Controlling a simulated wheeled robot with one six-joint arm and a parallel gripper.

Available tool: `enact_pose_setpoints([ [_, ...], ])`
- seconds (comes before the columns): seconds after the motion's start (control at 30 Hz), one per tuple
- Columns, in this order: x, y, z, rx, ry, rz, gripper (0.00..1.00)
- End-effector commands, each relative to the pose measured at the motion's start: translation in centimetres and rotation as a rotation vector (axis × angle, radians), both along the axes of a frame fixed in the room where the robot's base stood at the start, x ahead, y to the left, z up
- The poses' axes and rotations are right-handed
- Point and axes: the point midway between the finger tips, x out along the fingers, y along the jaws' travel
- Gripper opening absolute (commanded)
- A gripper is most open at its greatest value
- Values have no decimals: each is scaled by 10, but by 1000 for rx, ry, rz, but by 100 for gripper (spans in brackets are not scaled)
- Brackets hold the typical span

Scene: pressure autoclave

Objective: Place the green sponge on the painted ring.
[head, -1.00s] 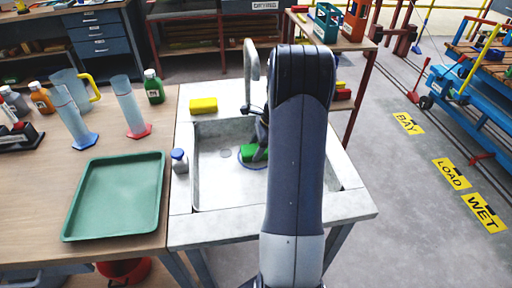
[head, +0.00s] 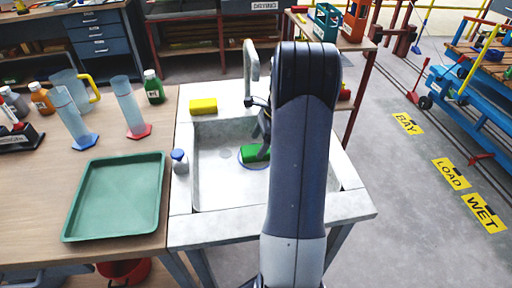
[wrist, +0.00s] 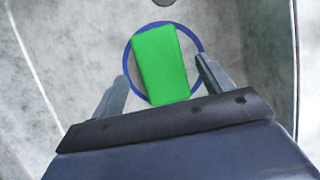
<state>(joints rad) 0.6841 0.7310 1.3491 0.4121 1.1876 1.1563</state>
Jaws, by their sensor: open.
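The green sponge (wrist: 160,65) lies on the basin floor within the blue painted ring (wrist: 127,58). In the wrist view its upper end reaches the ring's line and its lower end reaches or slightly crosses it. In the head view the sponge (head: 255,152) and part of the ring (head: 242,162) show left of my arm, which hides their right side. My gripper (wrist: 160,85) is open, with one finger on each side of the sponge's lower part and a gap on both sides. The gripper is mostly hidden in the head view.
The sink (head: 205,205) has raised walls around the basin, and a faucet (head: 251,70) stands at its back. A yellow sponge (head: 203,106) lies on the back rim. A blue-capped bottle (head: 179,161) stands at the left rim, beside a green tray (head: 75,220).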

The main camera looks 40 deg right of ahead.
Motion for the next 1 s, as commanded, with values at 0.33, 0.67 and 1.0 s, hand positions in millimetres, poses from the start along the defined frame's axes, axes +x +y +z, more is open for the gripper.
enact_pose_setpoints([
  [0.33,-11,-25,66,-2,-3,-2,75],
  [0.67,-15,-31,82,0,0,-1,75],
  [1.0,-15,-31,82,0,0,-1,75],
])
